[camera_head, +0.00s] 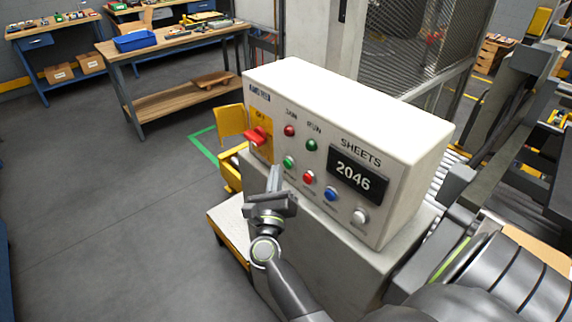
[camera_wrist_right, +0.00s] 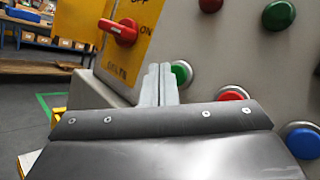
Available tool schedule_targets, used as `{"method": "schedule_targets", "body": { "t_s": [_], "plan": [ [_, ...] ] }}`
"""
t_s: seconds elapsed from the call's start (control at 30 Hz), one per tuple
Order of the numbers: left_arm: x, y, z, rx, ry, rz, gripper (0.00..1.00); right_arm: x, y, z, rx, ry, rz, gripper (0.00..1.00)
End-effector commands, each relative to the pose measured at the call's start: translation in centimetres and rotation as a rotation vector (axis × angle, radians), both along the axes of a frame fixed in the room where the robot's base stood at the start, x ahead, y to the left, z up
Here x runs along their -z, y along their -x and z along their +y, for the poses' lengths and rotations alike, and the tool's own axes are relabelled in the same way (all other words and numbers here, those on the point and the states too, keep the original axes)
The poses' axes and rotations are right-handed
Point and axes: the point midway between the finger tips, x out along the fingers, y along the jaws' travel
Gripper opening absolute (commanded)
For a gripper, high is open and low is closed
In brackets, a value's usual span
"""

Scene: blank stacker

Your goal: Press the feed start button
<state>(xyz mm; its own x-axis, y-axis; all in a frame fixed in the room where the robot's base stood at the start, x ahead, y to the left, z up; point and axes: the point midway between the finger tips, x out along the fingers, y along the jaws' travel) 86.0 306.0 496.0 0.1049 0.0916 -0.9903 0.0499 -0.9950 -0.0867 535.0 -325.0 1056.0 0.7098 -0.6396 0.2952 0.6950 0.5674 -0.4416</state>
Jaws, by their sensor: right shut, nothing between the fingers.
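A cream control box (camera_head: 300,110) carries a row of push buttons: green (camera_head: 289,162), red (camera_head: 309,178), blue (camera_head: 331,194) and white (camera_head: 360,216). Labels under them are too small to read. A red rotary switch (camera_head: 257,136) sits on a yellow plate at the left. My right gripper (camera_head: 274,178) is shut and empty, just in front of the panel, left of and below the green button. In the right wrist view its fingertips (camera_wrist_right: 158,82) are beside the green button (camera_wrist_right: 181,73); I cannot tell whether they touch it. My left gripper is not in view.
Red (camera_head: 290,131) and green (camera_head: 312,145) lamps sit above the buttons, with a display (camera_head: 358,175) reading 2046 to the right. A workbench (camera_head: 180,47) with a blue bin stands behind. The floor at the left is clear.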

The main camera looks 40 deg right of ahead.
Motion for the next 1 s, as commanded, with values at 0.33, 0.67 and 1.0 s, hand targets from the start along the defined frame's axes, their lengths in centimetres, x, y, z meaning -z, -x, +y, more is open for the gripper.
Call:
{"method": "schedule_targets", "body": {
  "t_s": [0.33, 0.67, 1.0],
  "plan": [
    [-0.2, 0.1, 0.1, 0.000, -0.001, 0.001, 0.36, 0.0, -0.1, -0.8, 0.000, 0.000, 0.000, 0.00],
    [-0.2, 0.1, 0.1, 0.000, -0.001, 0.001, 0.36, 0.0, -0.1, -0.9, 0.000, 0.000, 0.000, 0.00],
    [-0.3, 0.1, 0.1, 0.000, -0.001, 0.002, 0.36, 0.0, -0.1, -1.2, 0.000, 0.000, 0.000, 0.00]
  ]
}}
